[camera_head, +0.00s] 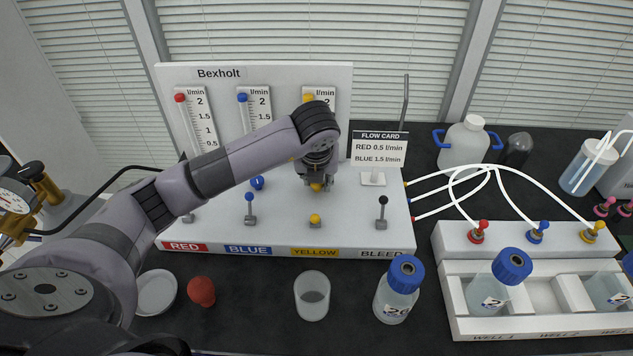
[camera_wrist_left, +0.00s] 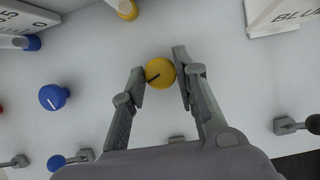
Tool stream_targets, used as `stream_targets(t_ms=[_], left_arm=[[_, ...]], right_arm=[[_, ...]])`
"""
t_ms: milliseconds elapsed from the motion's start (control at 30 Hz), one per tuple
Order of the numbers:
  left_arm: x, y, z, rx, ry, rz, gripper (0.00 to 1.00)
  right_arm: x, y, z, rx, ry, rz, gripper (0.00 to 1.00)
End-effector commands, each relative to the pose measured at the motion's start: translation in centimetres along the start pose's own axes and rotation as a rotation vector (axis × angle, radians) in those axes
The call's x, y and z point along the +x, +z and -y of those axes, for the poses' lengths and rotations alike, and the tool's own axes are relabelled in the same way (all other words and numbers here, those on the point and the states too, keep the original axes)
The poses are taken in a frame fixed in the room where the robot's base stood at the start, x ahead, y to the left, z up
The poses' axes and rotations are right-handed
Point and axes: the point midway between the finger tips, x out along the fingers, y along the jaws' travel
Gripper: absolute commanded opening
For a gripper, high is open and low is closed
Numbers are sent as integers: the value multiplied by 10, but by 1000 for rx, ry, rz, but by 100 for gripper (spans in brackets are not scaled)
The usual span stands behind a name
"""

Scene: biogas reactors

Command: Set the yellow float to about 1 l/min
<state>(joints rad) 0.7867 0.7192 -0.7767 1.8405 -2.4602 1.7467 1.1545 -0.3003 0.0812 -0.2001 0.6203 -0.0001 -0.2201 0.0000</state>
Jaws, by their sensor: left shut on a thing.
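My left gripper (camera_head: 317,184) is at the yellow knob (camera_head: 315,187) on the white Bexholt panel's base. In the left wrist view, the fingers (camera_wrist_left: 160,76) are shut on the yellow knob (camera_wrist_left: 159,68), one on each side; its dark pointer line slants toward lower left. The yellow flow tube's top (camera_head: 308,97) shows beside its scale (camera_head: 324,95), but my arm hides most of the tube, so I cannot read the yellow float. The tube's yellow lower end (camera_wrist_left: 127,10) shows in the left wrist view. My right gripper is not in view.
The flow card (camera_head: 379,149) stands right of my gripper, reading RED 0.5 and BLUE 1.5 l/min. The blue knob (camera_wrist_left: 53,97) is left of the yellow one. Toggle levers (camera_head: 383,210) line the base front. A blue-capped bottle (camera_head: 397,291) and beaker (camera_head: 312,296) stand in front.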

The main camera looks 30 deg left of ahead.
Motion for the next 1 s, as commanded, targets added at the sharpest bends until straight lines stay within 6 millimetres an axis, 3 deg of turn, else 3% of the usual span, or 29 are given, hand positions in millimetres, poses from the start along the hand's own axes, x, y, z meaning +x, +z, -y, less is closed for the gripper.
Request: stream_targets(t_ms=[767, 800, 1000], left_arm=[[-1, 1, 1, -101, 41, 2, 0], [-1, 1, 1, -101, 41, 2, 29], [0, 1, 1, -100, 41, 1, 42]], right_arm=[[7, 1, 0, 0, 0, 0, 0], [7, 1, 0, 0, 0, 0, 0], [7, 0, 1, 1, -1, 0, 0]])
